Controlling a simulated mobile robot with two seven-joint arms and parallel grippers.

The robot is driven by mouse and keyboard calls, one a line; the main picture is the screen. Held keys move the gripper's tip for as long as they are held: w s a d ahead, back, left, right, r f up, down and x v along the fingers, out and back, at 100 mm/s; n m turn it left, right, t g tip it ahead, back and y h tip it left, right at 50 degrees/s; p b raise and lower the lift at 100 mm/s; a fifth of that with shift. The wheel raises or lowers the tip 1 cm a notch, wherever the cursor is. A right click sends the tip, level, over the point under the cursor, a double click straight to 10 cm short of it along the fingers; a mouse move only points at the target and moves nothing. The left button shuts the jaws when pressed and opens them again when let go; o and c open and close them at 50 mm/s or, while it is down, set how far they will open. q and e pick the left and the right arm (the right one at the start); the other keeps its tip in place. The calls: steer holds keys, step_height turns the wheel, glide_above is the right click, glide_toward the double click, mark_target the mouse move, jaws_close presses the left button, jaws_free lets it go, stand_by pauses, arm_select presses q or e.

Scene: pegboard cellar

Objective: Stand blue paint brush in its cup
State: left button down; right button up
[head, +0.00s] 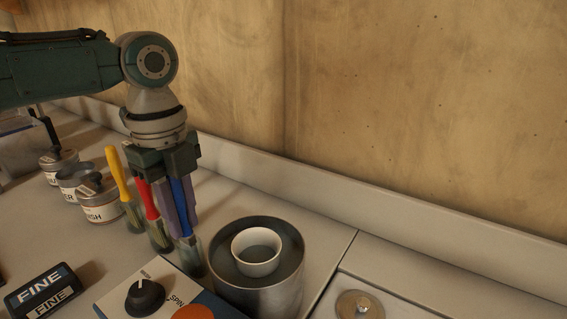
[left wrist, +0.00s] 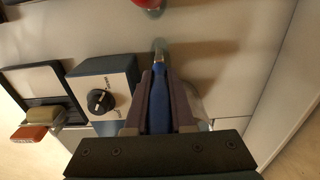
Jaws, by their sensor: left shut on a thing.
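My left gripper (head: 178,218) is shut on the blue paint brush (head: 181,205) and holds it upright, handle up. The blue brush also shows between the fingers in the left wrist view (left wrist: 159,102). Its lower end is at the mouth of a clear cup (head: 193,262) and appears to reach inside; how deep is hard to tell. A red brush (head: 149,203) and a yellow brush (head: 119,178) stand bristles down in their own clear cups just to the left. My right gripper is not in view.
A metal cylinder with a white bowl (head: 257,272) stands close right of the cup. A control box with a black knob (head: 145,296) is in front. Labelled tins (head: 100,205) stand at the left, a "FINE" block (head: 42,291) at front left. A wall rises behind.

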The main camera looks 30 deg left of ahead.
arm_select(q)
steer(key=c, duration=0.7)
jaws_free()
step_height(320, 180, up, 10)
steer(key=shift+a+p, duration=0.15)
steer(key=shift+p, duration=0.15)
